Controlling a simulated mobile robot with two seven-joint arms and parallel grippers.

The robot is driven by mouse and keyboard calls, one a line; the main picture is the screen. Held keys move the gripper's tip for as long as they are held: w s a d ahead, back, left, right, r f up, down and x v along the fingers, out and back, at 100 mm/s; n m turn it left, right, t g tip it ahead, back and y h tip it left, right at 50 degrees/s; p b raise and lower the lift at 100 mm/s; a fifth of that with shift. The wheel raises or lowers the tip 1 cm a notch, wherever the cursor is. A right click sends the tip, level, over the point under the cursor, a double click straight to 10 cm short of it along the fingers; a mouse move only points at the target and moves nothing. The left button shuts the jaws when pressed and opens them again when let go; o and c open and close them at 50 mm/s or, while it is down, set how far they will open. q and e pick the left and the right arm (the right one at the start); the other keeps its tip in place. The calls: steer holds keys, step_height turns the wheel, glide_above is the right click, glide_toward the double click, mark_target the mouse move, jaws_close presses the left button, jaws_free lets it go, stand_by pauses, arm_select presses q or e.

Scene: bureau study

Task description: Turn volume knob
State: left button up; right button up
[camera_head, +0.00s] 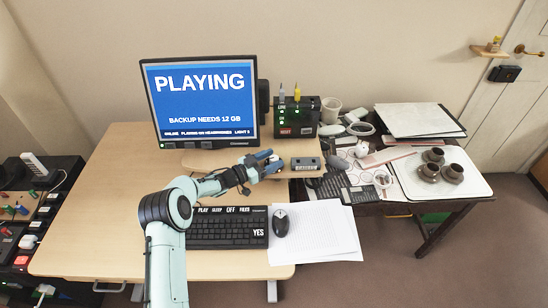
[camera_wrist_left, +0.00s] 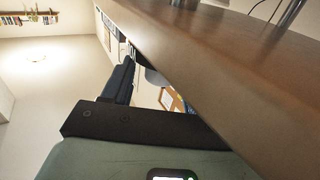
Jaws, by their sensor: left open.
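I cannot make out a volume knob for certain. My left gripper (camera_head: 269,162) is open in the head view, in front of the monitor's lower right corner, at the small wooden riser (camera_head: 226,158). Just right of it is a small grey box (camera_head: 305,163) with a dark top; its details are too small to tell. The monitor (camera_head: 200,95) shows "PLAYING" on blue. A black box (camera_head: 296,118) with green lights and a red label stands behind the riser. Whether the gripper touches anything is unclear. The left wrist view shows a wooden surface's edge (camera_wrist_left: 220,80), no knob.
A black keyboard (camera_head: 228,228), a mouse (camera_head: 282,222) and white papers (camera_head: 318,233) lie on the desk (camera_head: 90,235). A side table at right holds a white tray (camera_head: 470,190) with brown cups (camera_head: 432,157). The desk's left part is clear.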

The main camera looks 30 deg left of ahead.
arm_select(q)
steer(key=shift+w+d, duration=0.35)
steer(key=shift+w, duration=0.25)
steer(key=c, duration=0.9)
steer(key=n+t+y+b, duration=0.1)
steer(key=n+y+b, duration=0.1)
steer(key=y+b, duration=0.1)
steer(key=shift+f+b, duration=0.15)
steer(key=shift+b, duration=0.4)
steer(key=shift+n+t+y+b, duration=0.3)
steer(key=shift+n+y+b, duration=0.1)
steer(key=shift+y+b, duration=0.2)
steer(key=shift+c, duration=0.2)
steer(key=shift+r, duration=0.2)
